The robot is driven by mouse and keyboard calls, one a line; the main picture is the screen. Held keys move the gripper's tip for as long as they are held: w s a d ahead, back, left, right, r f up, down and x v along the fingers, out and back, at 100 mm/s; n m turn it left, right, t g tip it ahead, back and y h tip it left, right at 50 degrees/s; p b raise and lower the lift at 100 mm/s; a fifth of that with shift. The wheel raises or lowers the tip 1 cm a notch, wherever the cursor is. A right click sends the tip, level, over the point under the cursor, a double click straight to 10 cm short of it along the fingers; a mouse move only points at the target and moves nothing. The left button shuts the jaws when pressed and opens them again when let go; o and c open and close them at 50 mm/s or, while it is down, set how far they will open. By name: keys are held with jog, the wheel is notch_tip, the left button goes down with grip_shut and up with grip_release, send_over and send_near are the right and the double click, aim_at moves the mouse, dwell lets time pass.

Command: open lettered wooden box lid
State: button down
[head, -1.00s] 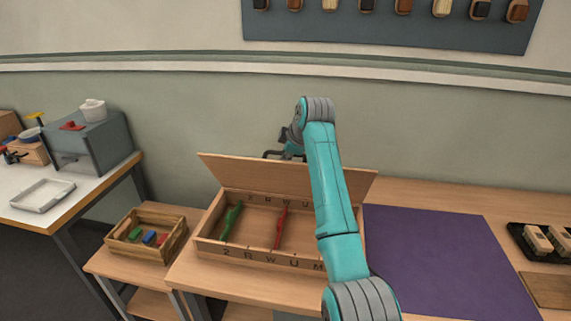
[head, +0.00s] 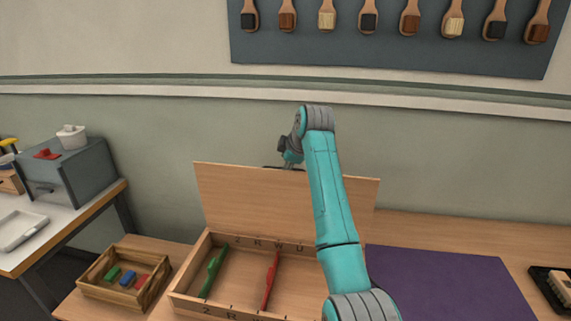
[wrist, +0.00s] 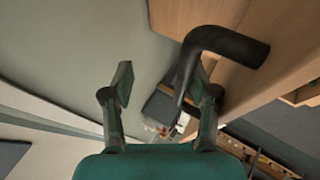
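The lettered wooden box (head: 185,300) stands open on the table, with letters such as 2, R, W and U along its front and back rims. Its lid (head: 265,200) is raised at the back, its broad inner face toward the head camera. A green piece (head: 214,270) and a red piece (head: 270,278) sit inside. My gripper (head: 289,160) is at the lid's top edge, partly hidden behind it. In the wrist view my gripper (wrist: 165,95) has its fingers apart. A black bent handle (wrist: 228,45) on the wood reaches down beside the right finger; contact is unclear.
A small wooden crate (head: 90,290) with coloured blocks stands left of the box. A purple mat (head: 440,285) lies to the right, with a black tray (head: 552,285) beyond. A grey machine (head: 70,178) stands on the left table. Brushes hang on the wall board (head: 390,50).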

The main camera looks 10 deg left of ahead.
jog(key=shift+w+d+f, duration=0.1)
jog(key=shift+d+f, duration=0.15)
jog(key=shift+f, duration=0.7)
jog(key=c, duration=1)
grip_release()
jog(key=shift+w+f, duration=0.25)
jog(key=shift+f, duration=0.05)
jog(key=c, duration=0.4)
jog(key=shift+s+a+r, duration=0.1)
jog(key=shift+a+r, duration=0.1)
jog(key=shift+r, duration=0.75)
jog(key=shift+c, duration=0.2)
jog(key=v, duration=1)
jog(key=shift+s+d, duration=0.4)
jog(key=shift+d, duration=0.05)
jog(key=shift+f, duration=0.1)
